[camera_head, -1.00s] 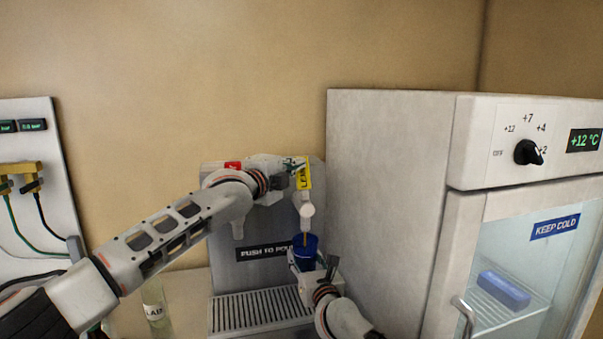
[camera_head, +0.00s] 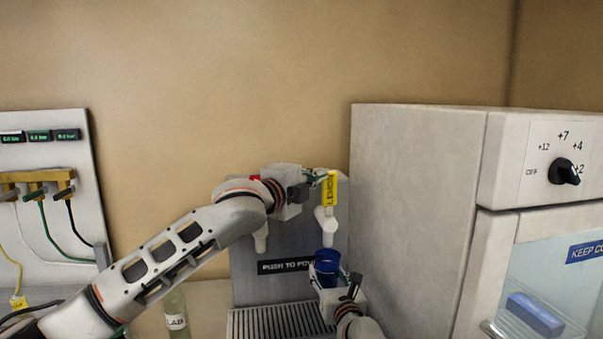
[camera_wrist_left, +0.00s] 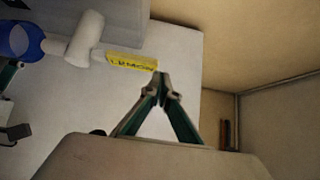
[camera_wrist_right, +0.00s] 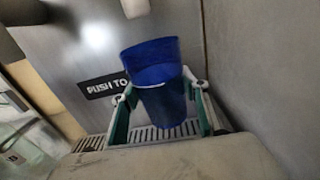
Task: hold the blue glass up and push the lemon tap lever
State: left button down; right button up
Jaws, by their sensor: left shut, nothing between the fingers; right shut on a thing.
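The yellow lemon tap lever (camera_head: 330,189) stands upright on its white tap (camera_head: 327,222) at the right of the dispenser. My left gripper (camera_head: 319,175) is shut and empty, with its tips close beside the lever's upper left. In the left wrist view the lever (camera_wrist_left: 132,61) lies just past the fingertips (camera_wrist_left: 161,82); I cannot tell whether they touch. The blue glass (camera_head: 327,268) is upright below the lemon spout, above the drip grate. My right gripper (camera_wrist_right: 160,93) is shut around the glass (camera_wrist_right: 154,65). No stream shows between spout and glass. The liquid level is hidden.
A second white tap (camera_head: 261,238) is partly behind my left arm. The drip grate (camera_head: 280,322) lies below. A tall grey fridge (camera_head: 415,200) stands close on the right. A labelled bottle (camera_head: 176,315) stands left of the grate. A hose panel (camera_head: 45,200) is farther left.

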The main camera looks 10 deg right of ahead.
aim_at(330, 286)
jog(key=shift+r, duration=0.1)
pick_arm(q)
jog(key=s+a+r, duration=0.2)
jog(key=s+a, duration=0.2)
jog(key=a, duration=0.1)
jog(key=shift+s, duration=0.25)
jog(key=shift+d, duration=0.1)
pick_arm(e)
jog(key=shift+s, duration=0.15)
dwell(1.0)
jog(key=shift+s+f, duration=0.55)
jog(key=shift+s, duration=0.25)
jog(key=shift+s+f, duration=0.5)
jog(key=shift+s, duration=0.25)
pick_arm(q)
jog(key=shift+r, duration=0.1)
pick_arm(e)
jog(key=s, duration=1.1)
jog(key=shift+s, duration=0.35)
